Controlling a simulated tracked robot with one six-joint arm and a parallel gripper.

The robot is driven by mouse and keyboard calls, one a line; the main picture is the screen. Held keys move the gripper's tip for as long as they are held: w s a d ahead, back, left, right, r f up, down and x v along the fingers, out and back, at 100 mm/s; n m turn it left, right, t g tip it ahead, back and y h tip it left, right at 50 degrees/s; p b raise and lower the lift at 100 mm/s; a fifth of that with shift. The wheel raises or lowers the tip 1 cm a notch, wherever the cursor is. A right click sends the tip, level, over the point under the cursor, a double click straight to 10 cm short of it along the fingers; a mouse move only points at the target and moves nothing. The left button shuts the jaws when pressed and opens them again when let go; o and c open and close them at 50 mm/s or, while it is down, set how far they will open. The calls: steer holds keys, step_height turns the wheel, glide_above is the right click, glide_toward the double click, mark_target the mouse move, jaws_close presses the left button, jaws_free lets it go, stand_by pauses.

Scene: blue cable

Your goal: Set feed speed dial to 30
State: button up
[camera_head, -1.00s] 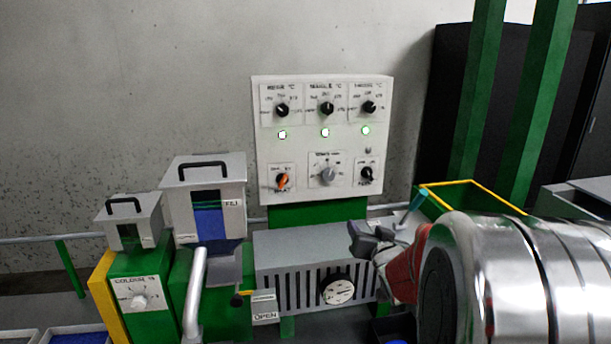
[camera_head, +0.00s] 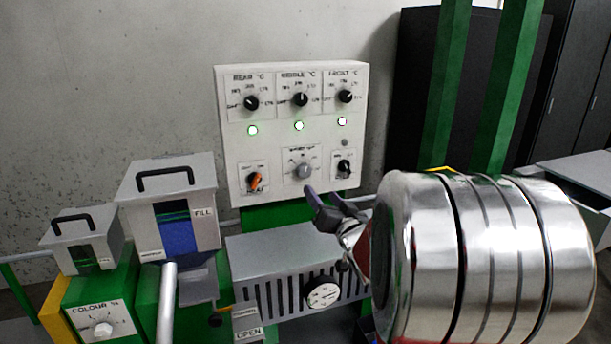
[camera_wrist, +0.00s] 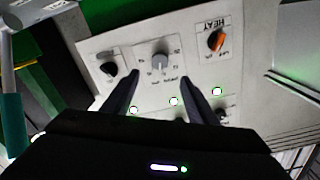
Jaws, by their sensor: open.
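The white control panel (camera_head: 228,150) has a grey dial (camera_head: 303,171) in the middle of its lower row. This looks like the feed speed dial, but its label and setting are too small to read surely. My gripper (camera_head: 328,203) is open and empty, below and slightly right of the grey dial in the head view. In the wrist view, the grey dial (camera_wrist: 160,61) appears between and just beyond my open fingertips (camera_wrist: 160,74). I see no contact with it.
An orange HEAT knob (camera_head: 254,180) and a black knob (camera_head: 344,168) flank the grey dial. Three black temperature knobs and lit lamps are above. Below stands a grey slotted housing (camera_head: 262,252) with a round gauge (camera_head: 323,295). Lidded hoppers (camera_head: 120,215) stand left.

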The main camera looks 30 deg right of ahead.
mark_target(305, 173)
steer(key=x, duration=1.3)
steer(key=shift+w+d, duration=0.1)
steer(key=shift+w, duration=0.25)
steer(key=shift+c, duration=0.3)
steer(key=c, duration=1)
steer(key=shift+n, duration=1.3)
steer(key=o, duration=1.1)
steer(key=shift+c, duration=0.2)
